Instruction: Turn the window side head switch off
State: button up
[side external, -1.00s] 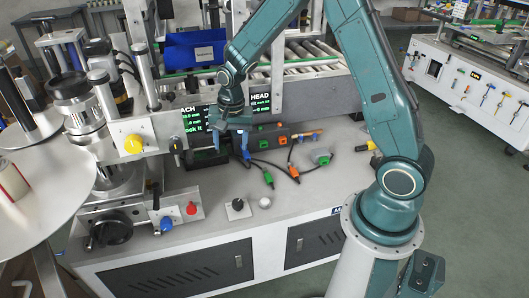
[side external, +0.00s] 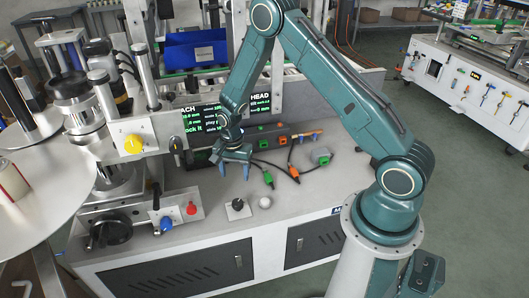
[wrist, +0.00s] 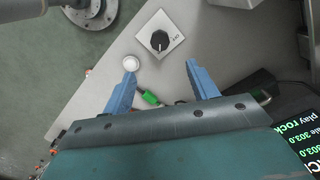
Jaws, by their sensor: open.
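A black rotary switch (side external: 238,204) sits on a pale square plate on the grey bench top. It also shows in the wrist view (wrist: 159,40), with small lettering beside it that I cannot read for sure. No visible label tells me whether this is the window side head switch. My gripper (side external: 235,169) is open and empty, pointing down above the bench, behind the switch in the side view. In the wrist view, my gripper's blue fingers (wrist: 160,72) are spread apart below the switch, not touching it.
A white round button (side external: 265,202) is right of the switch. Green (side external: 268,179) and orange (side external: 293,171) cable plugs lie on the bench. A blue knob (side external: 166,224) and a red knob (side external: 191,208) are at left. A lit screen (side external: 200,118) stands behind.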

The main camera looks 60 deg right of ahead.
aim_at(238, 202)
jog(key=shift+f, duration=6.7)
jog(key=shift+c, duration=0.5)
jog(key=c, duration=0.9)
